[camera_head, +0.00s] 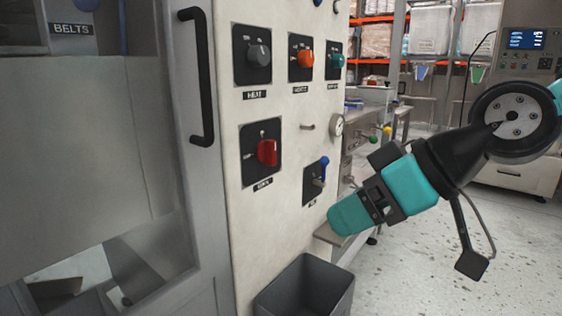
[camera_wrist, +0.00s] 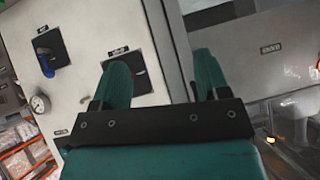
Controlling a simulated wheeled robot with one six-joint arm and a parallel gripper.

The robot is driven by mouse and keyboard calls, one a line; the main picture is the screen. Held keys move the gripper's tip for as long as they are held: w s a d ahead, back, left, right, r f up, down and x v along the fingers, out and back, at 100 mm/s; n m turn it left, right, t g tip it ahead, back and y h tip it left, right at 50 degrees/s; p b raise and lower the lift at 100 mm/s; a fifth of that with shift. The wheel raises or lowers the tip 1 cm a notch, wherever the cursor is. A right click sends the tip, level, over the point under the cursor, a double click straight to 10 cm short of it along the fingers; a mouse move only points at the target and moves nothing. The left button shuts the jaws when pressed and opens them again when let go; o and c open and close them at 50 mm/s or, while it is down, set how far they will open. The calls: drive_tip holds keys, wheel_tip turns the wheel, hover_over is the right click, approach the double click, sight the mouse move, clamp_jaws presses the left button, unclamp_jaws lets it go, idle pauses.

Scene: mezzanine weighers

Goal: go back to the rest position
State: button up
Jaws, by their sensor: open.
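My gripper (camera_head: 345,217) is at the right of the head view, its teal fingers pointing down and left toward the lower part of the cream control panel (camera_head: 225,70). In the wrist view the two teal fingers of my gripper (camera_wrist: 162,65) stand apart with nothing between them. The panel fills the background there, with a dark plate partly hidden behind the left finger. Whether the fingertips touch the panel cannot be told.
The panel carries a red knob (camera_head: 267,152), an orange knob (camera_head: 305,58), a grey knob (camera_head: 258,55) and a blue-tipped lever (camera_head: 322,170). A grey bin (camera_head: 275,300) stands below. A black door handle (camera_head: 200,80) juts out at left. Speckled floor (camera_head: 430,270) is clear at right.

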drive_tip(key=s+d+f+m+g+h+p, duration=0.1)
drive_tip(key=s+d+f+m+g+h, duration=0.1)
drive_tip(key=s+d+f, duration=0.3)
drive_tip(key=s+f+m+g+h, duration=0.1)
drive_tip(key=s+f+g+h, duration=0.15)
drive_tip(key=s, duration=0.55)
wheel_tip(320, 180, up, 20)
drive_tip(key=p, duration=2)
drive_tip(key=shift+w, duration=0.45)
